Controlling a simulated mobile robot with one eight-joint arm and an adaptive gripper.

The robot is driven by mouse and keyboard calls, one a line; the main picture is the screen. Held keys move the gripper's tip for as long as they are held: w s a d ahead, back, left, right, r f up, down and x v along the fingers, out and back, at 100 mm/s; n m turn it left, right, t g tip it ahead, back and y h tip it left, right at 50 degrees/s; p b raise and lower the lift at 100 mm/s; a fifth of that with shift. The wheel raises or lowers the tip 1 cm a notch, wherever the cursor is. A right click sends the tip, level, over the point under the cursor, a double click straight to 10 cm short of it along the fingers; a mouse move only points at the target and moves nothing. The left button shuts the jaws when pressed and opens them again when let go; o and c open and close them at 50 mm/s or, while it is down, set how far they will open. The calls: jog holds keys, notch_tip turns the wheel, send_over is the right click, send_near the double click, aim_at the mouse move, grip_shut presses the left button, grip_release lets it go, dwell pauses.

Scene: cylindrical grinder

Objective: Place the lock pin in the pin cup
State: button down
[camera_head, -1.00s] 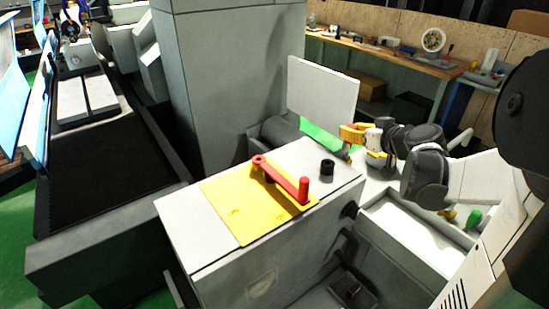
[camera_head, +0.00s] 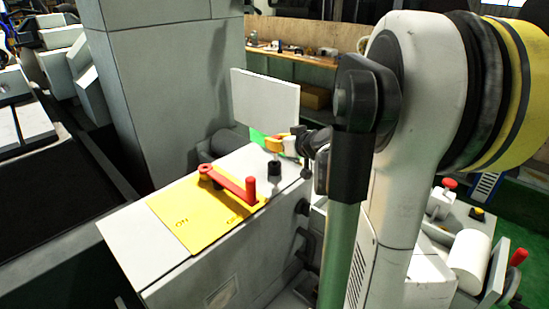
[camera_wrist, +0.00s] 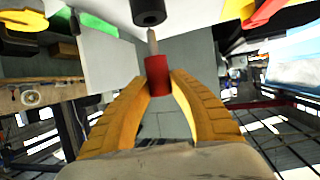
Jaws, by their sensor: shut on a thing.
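The lock pin (camera_wrist: 157,76) has a red grip and a thin grey shank. My gripper (camera_wrist: 158,84) is shut on the red grip, with one yellow finger on each side. The shank points at the black pin cup (camera_wrist: 149,10) at the top of the wrist view, and its tip is close to the cup's mouth. I cannot tell whether they touch. In the head view the pin cup (camera_head: 274,168) stands on the grey housing, right behind the red lever. My gripper (camera_head: 273,145) is just above it, and the pin there is too small to make out well.
A red lever (camera_head: 230,181) lies on a yellow plate (camera_head: 200,217) beside the cup. A white upright panel (camera_head: 265,98) stands behind. My arm covers much of the right of the head view. A workbench (camera_head: 300,62) is at the back.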

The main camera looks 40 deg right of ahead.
aim_at(275, 152)
jog(key=shift+w+a+f, duration=0.1)
jog(key=shift+w+f, duration=0.05)
jog(key=shift+f, duration=0.05)
notch_tip(275, 152, down, 4)
jog(key=shift+r+b, duration=0.1)
jog(key=shift+b, duration=0.95)
jog(key=shift+r, duration=0.1)
jog(key=c, duration=1.6)
grip_release()
jog(key=shift+f, duration=0.25)
jog(key=o, duration=0.3)
jog(key=shift+r, duration=0.1)
